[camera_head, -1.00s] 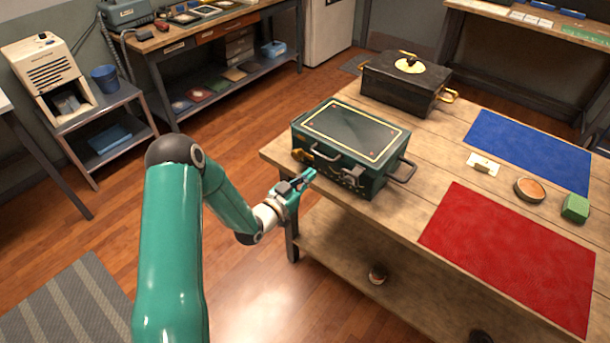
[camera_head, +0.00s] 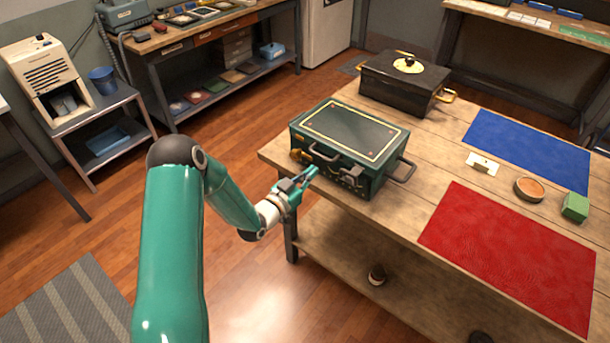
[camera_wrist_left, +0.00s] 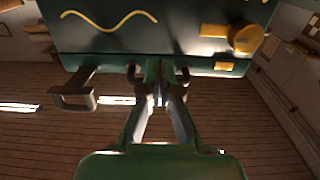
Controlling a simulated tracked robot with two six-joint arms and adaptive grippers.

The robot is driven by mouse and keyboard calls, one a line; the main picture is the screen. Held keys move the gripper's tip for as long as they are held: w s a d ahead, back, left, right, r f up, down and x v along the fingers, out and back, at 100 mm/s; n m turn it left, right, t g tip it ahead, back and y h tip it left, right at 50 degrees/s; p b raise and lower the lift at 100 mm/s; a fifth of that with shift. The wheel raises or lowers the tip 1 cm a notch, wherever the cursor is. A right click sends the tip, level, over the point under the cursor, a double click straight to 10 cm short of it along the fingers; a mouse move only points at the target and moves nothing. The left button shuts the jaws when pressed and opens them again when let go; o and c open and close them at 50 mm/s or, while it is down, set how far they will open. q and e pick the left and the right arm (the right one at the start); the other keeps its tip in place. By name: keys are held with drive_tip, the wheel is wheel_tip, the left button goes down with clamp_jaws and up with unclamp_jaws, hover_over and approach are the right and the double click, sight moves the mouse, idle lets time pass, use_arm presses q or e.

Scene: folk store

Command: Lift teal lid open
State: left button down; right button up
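The teal box (camera_head: 383,178) stands shut near the corner of the wooden table. Its dark lid (camera_head: 352,130) has a cream border line and lies flat. A dark handle (camera_head: 325,156) sits on the box's front, beside a brass knob (camera_head: 300,155) that also shows in the left wrist view (camera_wrist_left: 245,38). My left gripper (camera_head: 315,172) is at the front by this handle. In the left wrist view its fingertips (camera_wrist_left: 160,75) are close together, between two dark handle ends; whether they grip the handle is unclear. My right gripper is not in view.
A black box (camera_head: 400,84) stands behind the teal box. A red mat (camera_head: 515,255), a blue mat (camera_head: 530,150), a round tin (camera_head: 529,189) and a green block (camera_head: 575,207) lie to the right. A dark latch (camera_head: 351,177) and side handle (camera_head: 402,172) project from the teal box.

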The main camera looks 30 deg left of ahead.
sight(327, 151)
use_arm(q)
drive_tip(key=shift+w+d+b, duration=0.15)
drive_tip(key=shift+w+b, duration=0.65)
drive_tip(key=shift+w, duration=0.6)
drive_tip(key=shift+w+d+b, duration=0.1)
drive_tip(key=shift+w+b, duration=0.65)
drive_tip(key=shift+w, duration=0.65)
drive_tip(key=shift+s, duration=0.1)
drive_tip(key=shift+s+b, duration=0.2)
drive_tip(key=shift+b, duration=0.25)
drive_tip(key=shift+r, duration=0.15)
drive_tip(key=shift+r+p, duration=0.4)
drive_tip(key=shift+r, duration=0.85)
